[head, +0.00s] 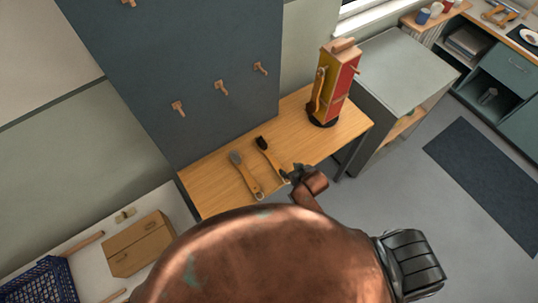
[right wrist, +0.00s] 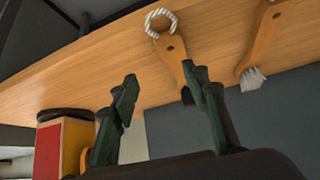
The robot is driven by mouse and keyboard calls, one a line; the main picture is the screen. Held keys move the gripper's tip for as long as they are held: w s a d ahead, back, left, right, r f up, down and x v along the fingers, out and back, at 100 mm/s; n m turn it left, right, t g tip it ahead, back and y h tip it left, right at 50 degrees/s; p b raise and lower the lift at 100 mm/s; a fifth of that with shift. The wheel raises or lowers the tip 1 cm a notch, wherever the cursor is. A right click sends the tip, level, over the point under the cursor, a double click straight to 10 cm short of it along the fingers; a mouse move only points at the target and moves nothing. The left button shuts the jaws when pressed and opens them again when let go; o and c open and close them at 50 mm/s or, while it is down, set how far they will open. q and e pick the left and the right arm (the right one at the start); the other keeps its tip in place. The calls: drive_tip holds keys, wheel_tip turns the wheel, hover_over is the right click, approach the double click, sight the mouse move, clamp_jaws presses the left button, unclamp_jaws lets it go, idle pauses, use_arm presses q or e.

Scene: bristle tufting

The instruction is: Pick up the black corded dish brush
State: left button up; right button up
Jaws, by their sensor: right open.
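The black-headed dish brush (head: 271,160) lies on the wooden table, its wooden handle pointing toward my right gripper. In the right wrist view its handle (right wrist: 174,53) ends in a pale cord loop, and its dark head is partly hidden behind a finger. A second wooden brush (head: 245,173) with grey bristles lies beside it on the left; it also shows in the right wrist view (right wrist: 259,43). My right gripper (head: 291,174) is open and empty near the handle end of the black brush; it also shows in the right wrist view (right wrist: 160,82). My left gripper is out of view.
The wooden table (head: 205,190) stands against a dark pegboard (head: 200,60) with wooden pegs. A red and yellow box-shaped device (head: 341,80) stands at the table's right end. A cardboard box (head: 138,244) and a blue basket (head: 42,282) are at lower left.

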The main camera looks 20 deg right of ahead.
drive_tip(key=t+y, duration=0.1)
approach(270, 156)
drive_tip(key=shift+w+a+f+n, duration=0.1)
drive_tip(key=shift+w+f+n, duration=0.2)
drive_tip(key=shift+w+f, duration=0.3)
drive_tip(key=shift+x, duration=3.05)
drive_tip(key=shift+s+f+p, duration=0.1)
drive_tip(key=shift+p, duration=0.2)
drive_tip(key=shift+c, duration=0.3)
clamp_jaws()
